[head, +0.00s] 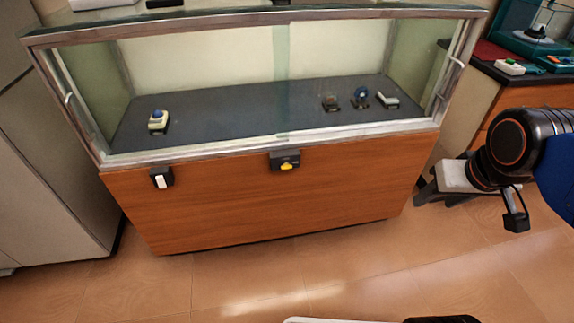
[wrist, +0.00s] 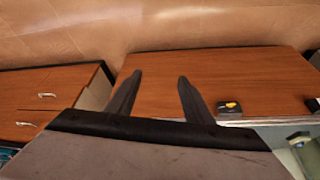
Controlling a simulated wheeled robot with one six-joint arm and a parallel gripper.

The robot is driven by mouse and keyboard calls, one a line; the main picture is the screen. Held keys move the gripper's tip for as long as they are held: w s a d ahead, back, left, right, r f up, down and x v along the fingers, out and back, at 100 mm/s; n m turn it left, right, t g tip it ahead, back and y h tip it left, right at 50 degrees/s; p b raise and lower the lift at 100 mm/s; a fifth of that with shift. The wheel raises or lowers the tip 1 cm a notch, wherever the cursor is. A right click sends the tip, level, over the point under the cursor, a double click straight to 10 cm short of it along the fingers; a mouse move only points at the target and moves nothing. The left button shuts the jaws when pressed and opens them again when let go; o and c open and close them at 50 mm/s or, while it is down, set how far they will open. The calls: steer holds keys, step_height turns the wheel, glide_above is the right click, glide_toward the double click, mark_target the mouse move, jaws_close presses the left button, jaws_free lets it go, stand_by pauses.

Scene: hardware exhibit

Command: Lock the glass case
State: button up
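The glass case (head: 270,133) has a metal frame and a wooden base, and its front glass looks closed. A dark lock box with a yellow knob (head: 286,166) sits at the top middle of the wooden front. It also shows in the wrist view, where the yellow knob (wrist: 233,106) is right of my fingers. My gripper (head: 420,190) is at the right of the case in the head view, apart from the lock. In the wrist view my gripper (wrist: 160,77) has its two dark fingers spread, with nothing between them.
A dark box with a white switch (head: 162,180) is left of the lock on the wooden front. Small items stand inside the case. A grey cabinet (head: 50,130) is at the left, and a wooden counter (head: 520,78) is at the right. The tiled floor (head: 250,275) in front is mostly clear.

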steer(key=w+a+r, duration=0.2)
steer(key=w+a, duration=0.3)
steer(key=w, duration=0.2)
steer(key=n+y, duration=0.1)
steer(key=n, duration=0.2)
glide_above(287, 167)
steer(key=s+d, duration=0.2)
steer(key=s, duration=0.5)
steer(key=f, duration=0.2)
steer(key=x, duration=1.6)
steer(key=shift+a+f, duration=0.15)
steer(key=shift+f, duration=0.3)
steer(key=c, duration=1)
steer(key=shift+c, duration=0.2)
